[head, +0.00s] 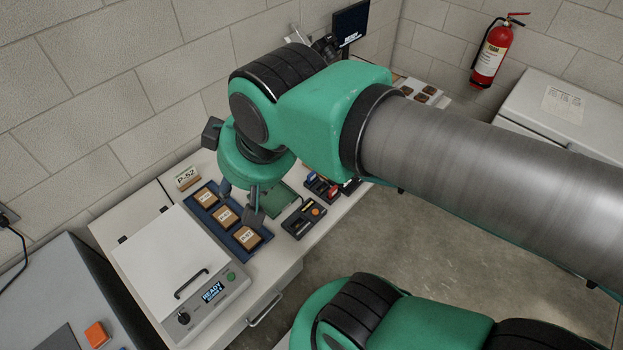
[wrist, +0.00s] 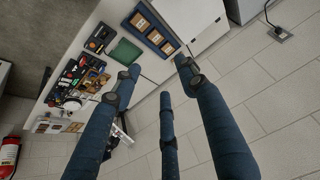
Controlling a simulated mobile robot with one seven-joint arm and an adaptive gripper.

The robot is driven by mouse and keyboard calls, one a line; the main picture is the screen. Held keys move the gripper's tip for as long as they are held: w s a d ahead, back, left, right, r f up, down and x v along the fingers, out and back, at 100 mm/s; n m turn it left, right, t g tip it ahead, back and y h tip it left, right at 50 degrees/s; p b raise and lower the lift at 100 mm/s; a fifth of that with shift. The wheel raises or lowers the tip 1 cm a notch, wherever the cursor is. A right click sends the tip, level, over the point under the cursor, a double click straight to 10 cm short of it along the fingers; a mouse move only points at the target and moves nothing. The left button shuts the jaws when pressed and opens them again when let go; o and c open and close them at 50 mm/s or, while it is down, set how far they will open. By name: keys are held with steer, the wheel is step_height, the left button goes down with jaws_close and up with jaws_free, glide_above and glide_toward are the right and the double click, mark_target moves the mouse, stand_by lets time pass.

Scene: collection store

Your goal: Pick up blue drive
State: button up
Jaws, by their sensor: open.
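A dark tray (head: 322,190) on the white bench, right of the green mat, holds small red and blue pieces. One small blue piece (head: 335,179) may be the blue drive; it is too small to tell, and my arm covers the bench just beyond it. The dark trays with small coloured pieces (wrist: 72,70) also show at the left of the wrist view. My gripper (head: 232,180) hangs above the bench, over the blue tray and green mat, left of the dark tray. Its three fingers (wrist: 162,80) are spread apart, with nothing between them.
A blue tray (head: 262,238) holds three labelled brown blocks. Near it are a white lidded machine (head: 172,262), a green mat (head: 284,200), a black tool tray (head: 303,219) and a P-52 sign (head: 187,178). A wall stands behind. A fire extinguisher (head: 492,52) hangs at right.

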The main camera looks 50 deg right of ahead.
steer(key=w+d+f+n+g, duration=0.25)
steer(key=w+d+n, duration=0.25)
steer(key=w+d, duration=0.45)
steer(key=n+g+p, duration=0.2)
steer(key=n+g, duration=0.1)
steer(key=n, duration=1)
glide_above(311, 173)
step_height(311, 173, down, 33)
steer(key=shift+s+d+r, duration=0.1)
steer(key=shift+r, duration=0.05)
steer(key=shift+f+b, duration=0.45)
steer(key=shift+f, duration=3.85)
